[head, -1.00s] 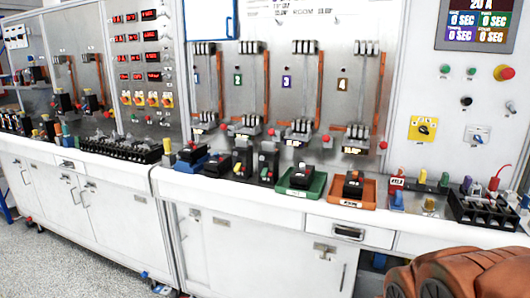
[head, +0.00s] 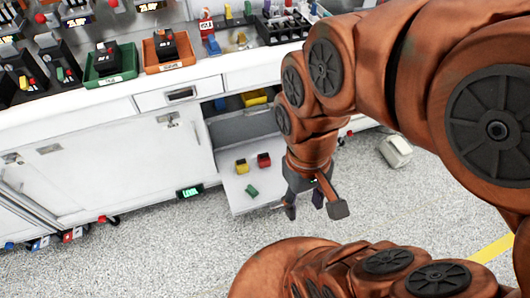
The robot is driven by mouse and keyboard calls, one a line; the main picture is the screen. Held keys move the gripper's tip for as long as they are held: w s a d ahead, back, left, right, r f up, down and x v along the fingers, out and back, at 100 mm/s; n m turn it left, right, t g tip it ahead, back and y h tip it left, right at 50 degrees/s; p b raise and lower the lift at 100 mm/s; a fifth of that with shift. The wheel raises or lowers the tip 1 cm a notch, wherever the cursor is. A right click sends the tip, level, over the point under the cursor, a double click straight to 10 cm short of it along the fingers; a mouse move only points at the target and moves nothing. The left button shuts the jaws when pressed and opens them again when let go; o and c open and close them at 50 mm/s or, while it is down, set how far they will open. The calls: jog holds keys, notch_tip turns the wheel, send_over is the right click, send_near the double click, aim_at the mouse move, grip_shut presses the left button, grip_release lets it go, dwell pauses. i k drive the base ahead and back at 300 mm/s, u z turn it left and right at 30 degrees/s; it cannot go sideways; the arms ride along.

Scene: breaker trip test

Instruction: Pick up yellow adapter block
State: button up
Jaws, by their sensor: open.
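A small yellow block (head: 241,166) sits on the pale pulled-out shelf (head: 235,195) of the low cabinet, beside a red block (head: 263,160) and a green piece (head: 251,190). It may be the yellow adapter block; other yellow pieces also show, one inside the cabinet (head: 255,97) and one on the counter (head: 228,12). My gripper (head: 314,205) hangs at the right of the shelf, fingers pointing down and spread, with nothing between them. It is apart from the yellow block.
The white counter (head: 120,95) above holds a green tray (head: 110,80), an orange tray (head: 168,66) and a black terminal rack (head: 283,28). A pale box (head: 396,151) lies on the floor at right. Speckled floor in front is clear.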

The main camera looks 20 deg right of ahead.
aim_at(241, 166)
jog(key=u, duration=2.05)
jog(key=i, duration=2.15)
jog(key=z, duration=3.2)
